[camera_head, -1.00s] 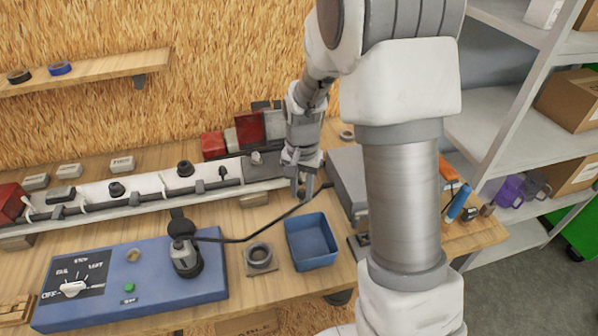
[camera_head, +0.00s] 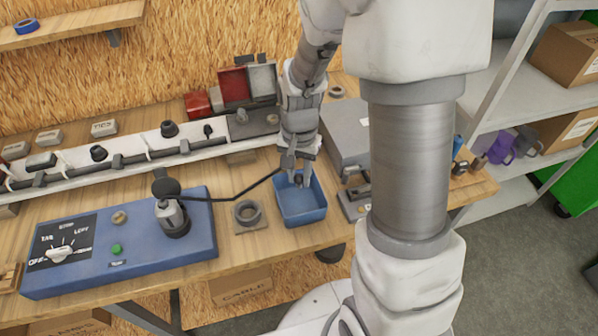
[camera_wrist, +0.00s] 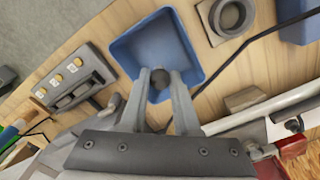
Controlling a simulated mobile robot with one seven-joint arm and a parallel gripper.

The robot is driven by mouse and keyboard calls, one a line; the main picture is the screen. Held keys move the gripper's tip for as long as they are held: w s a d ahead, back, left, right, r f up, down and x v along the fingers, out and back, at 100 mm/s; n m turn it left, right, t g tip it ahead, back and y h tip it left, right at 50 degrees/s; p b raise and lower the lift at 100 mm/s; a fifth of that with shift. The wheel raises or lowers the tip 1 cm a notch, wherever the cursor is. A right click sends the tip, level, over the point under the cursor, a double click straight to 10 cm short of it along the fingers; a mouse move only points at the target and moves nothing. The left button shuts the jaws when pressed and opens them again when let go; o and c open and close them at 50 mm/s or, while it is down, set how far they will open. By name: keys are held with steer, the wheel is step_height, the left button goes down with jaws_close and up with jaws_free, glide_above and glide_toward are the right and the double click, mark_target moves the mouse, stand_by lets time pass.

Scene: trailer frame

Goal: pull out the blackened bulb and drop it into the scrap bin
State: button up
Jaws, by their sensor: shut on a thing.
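My gripper (camera_head: 296,176) is over the blue scrap bin (camera_head: 302,217), near its back wall. In the wrist view the two fingers (camera_wrist: 160,78) are shut on a small dark, rounded bulb (camera_wrist: 159,75). The bulb is held between the fingertips, with the bin floor behind it. The bin (camera_wrist: 126,52) is an open blue box, and no other thing shows inside it. In the head view the bulb is small and mostly hidden by the fingers. I cannot tell how far above the bin floor it is.
A grey ring on a square plate (camera_head: 247,213) stands left of the bin. The blue control box (camera_head: 140,255) is farther left, with a black cable reaching toward the bin. A grey case (camera_head: 346,133) stands behind right. The white light bar (camera_head: 130,156) lies behind.

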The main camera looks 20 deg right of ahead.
mark_target(299, 205)
steer(key=shift+f+b, duration=2.65)
steer(key=shift+f, duration=1)
steer(key=shift+f, duration=0.15)
steer(key=o, duration=1.4)
steer(key=shift+r+p, duration=2.6)
steer(key=shift+r, duration=0.95)
